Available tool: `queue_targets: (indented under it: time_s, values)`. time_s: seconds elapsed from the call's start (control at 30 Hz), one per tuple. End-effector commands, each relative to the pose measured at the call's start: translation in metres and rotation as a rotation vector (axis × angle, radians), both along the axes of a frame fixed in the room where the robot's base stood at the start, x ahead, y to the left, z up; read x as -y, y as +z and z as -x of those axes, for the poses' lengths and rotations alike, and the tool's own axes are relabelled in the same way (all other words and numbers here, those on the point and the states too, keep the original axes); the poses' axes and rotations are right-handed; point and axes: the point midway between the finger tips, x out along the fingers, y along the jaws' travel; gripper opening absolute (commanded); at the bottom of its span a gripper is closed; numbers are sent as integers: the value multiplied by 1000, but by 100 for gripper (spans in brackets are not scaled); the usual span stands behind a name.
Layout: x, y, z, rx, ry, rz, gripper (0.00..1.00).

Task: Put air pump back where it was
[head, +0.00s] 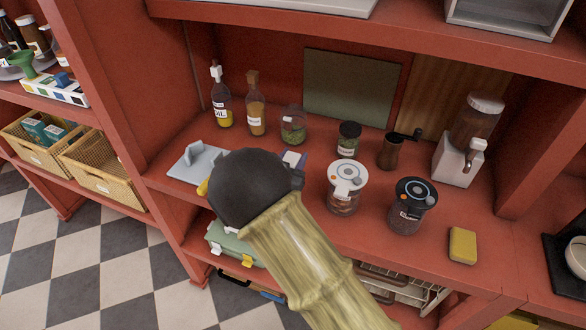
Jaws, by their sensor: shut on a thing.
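My gripper (246,188) is over the front left part of the red shelf, seen from behind as a rounded black mass at the end of my olive arm. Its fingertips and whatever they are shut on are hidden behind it. A small yellow bit pokes out at its left edge. I cannot make out the air pump for certain. A small white and blue item (293,160) shows just past my gripper's right side; I cannot tell if it is held. A white-lidded canister (345,188) and a black-lidded canister (411,207) stand upright to the right.
A light grey piece (200,162) lies left of my gripper. Bottles (222,100), jars (293,128) and a hand grinder (393,150) line the back; a white grinder (457,158) stands right. A yellow sponge (462,245) sits at the front edge. A green case (233,245) is below.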

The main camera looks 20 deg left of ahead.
Motion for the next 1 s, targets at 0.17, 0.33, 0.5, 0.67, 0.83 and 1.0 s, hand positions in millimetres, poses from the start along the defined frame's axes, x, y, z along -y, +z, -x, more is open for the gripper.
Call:
queue_targets:
  time_s: [0.17,0.33,0.5,0.67,0.83,1.0]
  values:
    - [0,-18,0,-1,0,4,0]
    - [0,-37,0,0,0,3,0]
    - [0,-41,0,1,0,0,0]
    - [0,-41,0,1,0,0,0]
    - [0,-43,0,0,0,1,53]
    - [0,-43,0,0,0,1,61]
